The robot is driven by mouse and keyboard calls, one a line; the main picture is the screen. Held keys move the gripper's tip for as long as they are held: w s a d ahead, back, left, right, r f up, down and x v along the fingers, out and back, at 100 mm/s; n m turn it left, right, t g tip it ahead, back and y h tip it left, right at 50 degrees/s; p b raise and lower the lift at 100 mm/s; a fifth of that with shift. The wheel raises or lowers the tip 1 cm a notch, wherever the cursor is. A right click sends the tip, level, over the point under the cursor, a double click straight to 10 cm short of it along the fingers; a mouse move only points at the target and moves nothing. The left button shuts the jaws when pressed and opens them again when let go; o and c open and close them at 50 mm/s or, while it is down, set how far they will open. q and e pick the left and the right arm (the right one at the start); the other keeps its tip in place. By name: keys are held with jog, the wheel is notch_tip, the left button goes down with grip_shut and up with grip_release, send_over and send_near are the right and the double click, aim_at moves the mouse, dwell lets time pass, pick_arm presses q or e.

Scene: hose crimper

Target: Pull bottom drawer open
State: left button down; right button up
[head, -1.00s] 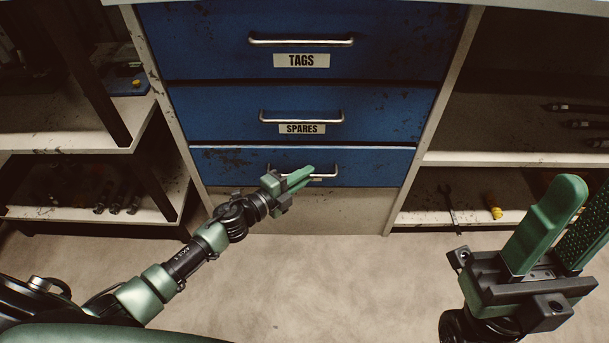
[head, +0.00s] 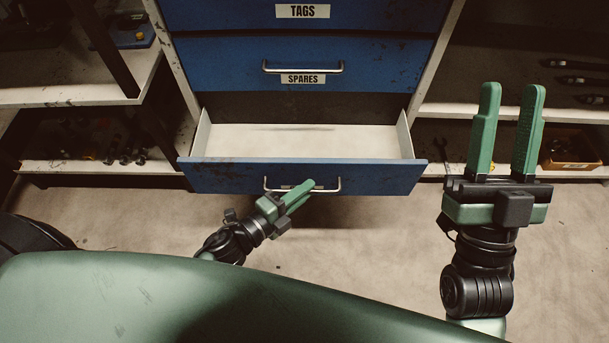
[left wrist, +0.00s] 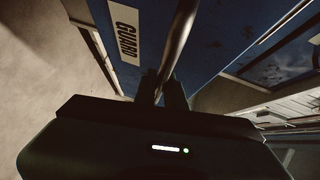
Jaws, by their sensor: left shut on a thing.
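The bottom drawer (head: 230,177) is blue-fronted and stands well out from the cabinet, its white, empty-looking inside (head: 310,138) in view. Its metal bar handle (head: 338,184) runs across the front; a label reading GUARD (left wrist: 125,32) shows in the left wrist view. My left gripper (head: 297,195) is shut on the handle, and in the left wrist view its fingers (left wrist: 162,92) meet the bar. The fingers hide part of the handle and label in the head view. My right gripper (head: 507,135) is open and empty, raised to the right of the drawer.
The SPARES drawer (head: 220,62) and the TAGS drawer (head: 220,14) above are shut. Open shelves (head: 80,95) stand on the left and more on the right (head: 470,112), with a small box (head: 570,150). The floor in front is bare.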

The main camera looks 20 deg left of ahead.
pick_arm(q)
jog(key=shift+s, duration=0.1)
pick_arm(e)
jog(key=shift+w, duration=0.1)
pick_arm(q)
jog(key=c, duration=1.5)
grip_release()
